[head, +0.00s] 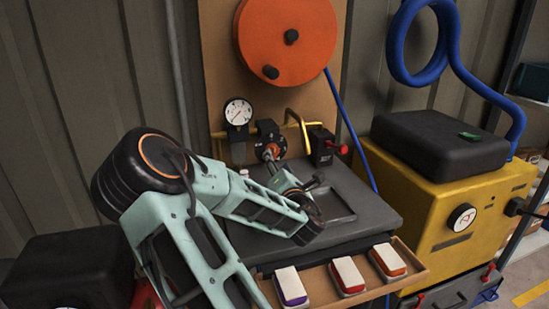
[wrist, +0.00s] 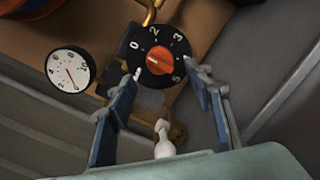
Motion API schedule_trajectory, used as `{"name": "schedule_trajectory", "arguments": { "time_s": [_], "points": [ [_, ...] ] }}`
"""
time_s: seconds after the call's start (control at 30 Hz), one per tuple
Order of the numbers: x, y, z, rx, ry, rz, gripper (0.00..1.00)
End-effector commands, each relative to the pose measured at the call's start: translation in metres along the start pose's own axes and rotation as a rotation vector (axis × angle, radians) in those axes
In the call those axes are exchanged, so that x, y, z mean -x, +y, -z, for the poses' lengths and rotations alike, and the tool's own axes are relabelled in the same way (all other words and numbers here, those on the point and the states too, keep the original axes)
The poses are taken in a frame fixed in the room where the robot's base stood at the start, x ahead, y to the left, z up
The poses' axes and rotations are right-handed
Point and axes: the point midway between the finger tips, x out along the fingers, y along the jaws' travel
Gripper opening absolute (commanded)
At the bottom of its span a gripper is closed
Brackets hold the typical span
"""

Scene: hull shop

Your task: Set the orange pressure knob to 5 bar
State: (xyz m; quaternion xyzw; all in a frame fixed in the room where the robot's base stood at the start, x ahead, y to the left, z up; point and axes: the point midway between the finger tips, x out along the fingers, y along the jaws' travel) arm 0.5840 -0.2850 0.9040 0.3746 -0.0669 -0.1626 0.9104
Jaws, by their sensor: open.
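The orange pressure knob (wrist: 158,62) sits at the middle of a round black dial (wrist: 150,47) with white numbers, 0, 2, 3 and 5 among them. Which number the knob points at is too small to tell. In the head view the orange knob (head: 271,151) is partly hidden by my gripper (head: 275,166). A white gauge (wrist: 68,70) with a red needle is left of the dial; it also shows in the head view (head: 238,111). In the wrist view my gripper (wrist: 162,69) is open, its fingertips either side of the knob, with no clear contact.
A red-handled black box (head: 326,148) and a yellow pipe (head: 299,128) are right of the dial. An orange reel (head: 285,42) hangs above. A grey bench (head: 368,207) lies below, with a drawer (head: 415,262) of white-topped blocks in front. A yellow machine (head: 425,215) stands right.

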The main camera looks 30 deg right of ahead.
Motion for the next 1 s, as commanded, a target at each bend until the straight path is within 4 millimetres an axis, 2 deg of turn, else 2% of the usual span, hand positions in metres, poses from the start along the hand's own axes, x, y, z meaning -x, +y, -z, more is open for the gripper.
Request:
{"name": "schedule_trajectory", "arguments": {
  "time_s": [0.1, 0.3, 0.7, 0.77, 1.0],
  "points": [
    [-0.022, 0.000, 0.001, 0.000, 0.000, -0.002, 0.48],
    [-0.044, 0.000, 0.000, 0.000, 0.000, 0.000, 0.48],
    [-0.053, 0.000, 0.000, -0.002, 0.000, 0.000, 0.48],
    [-0.052, 0.000, 0.000, -0.002, 0.000, 0.000, 0.43],
    [-0.052, 0.000, 0.000, -0.002, 0.000, 0.000, 0.17]
  ]
}}
